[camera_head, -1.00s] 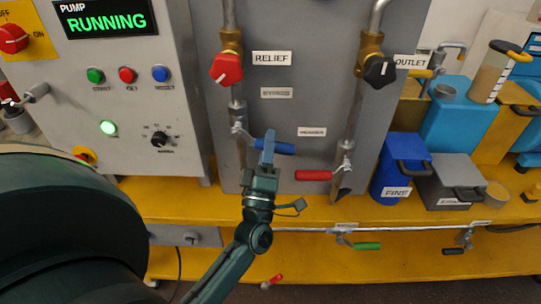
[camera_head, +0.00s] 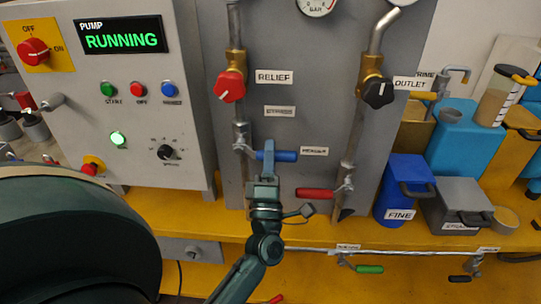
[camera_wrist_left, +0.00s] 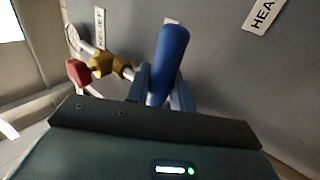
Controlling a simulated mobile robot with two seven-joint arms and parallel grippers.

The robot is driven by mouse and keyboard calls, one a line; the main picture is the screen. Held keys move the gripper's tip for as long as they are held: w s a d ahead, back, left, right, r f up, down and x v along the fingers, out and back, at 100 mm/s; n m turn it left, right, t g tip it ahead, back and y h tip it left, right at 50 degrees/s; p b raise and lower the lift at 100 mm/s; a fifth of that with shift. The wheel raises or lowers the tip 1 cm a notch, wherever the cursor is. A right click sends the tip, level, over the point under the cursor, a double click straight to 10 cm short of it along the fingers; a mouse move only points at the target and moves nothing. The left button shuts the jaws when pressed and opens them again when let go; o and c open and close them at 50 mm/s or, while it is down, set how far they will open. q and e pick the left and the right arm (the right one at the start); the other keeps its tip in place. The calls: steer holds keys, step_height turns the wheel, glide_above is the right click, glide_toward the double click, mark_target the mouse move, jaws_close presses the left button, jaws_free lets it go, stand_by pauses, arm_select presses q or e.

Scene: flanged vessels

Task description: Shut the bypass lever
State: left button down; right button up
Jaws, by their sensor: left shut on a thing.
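The bypass lever has a blue handle (camera_head: 286,155) and sits on the left vertical pipe below the faint bypass label (camera_head: 280,111). It lies nearly level, pointing right from its pivot (camera_head: 241,146), across the pipe. My left gripper (camera_head: 268,152) reaches up from below and is shut on the blue handle. In the left wrist view the blue handle (camera_wrist_left: 168,60) stands between the two fingers (camera_wrist_left: 158,92), and its free end sticks out past them. Part of the handle is hidden by the fingers. My right gripper is not in view.
A red lever (camera_head: 315,193) sits on the right pipe, close to my gripper. A red relief knob (camera_head: 230,87) and a black outlet knob (camera_head: 378,92) are above. A blue container (camera_head: 400,190) and a grey one (camera_head: 455,207) stand at right.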

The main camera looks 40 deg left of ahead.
arm_select(q)
steer(key=c, duration=1.3)
jaws_free()
steer(key=shift+r, duration=0.1)
steer(key=shift+o, duration=0.2)
steer(key=shift+s+d+f, duration=0.1)
steer(key=shift+s+f, duration=0.05)
steer(key=shift+f, duration=0.1)
steer(key=b+v, duration=0.1)
steer(key=v, duration=0.6)
steer(key=shift+b, duration=0.4)
steer(key=shift+r, duration=0.1)
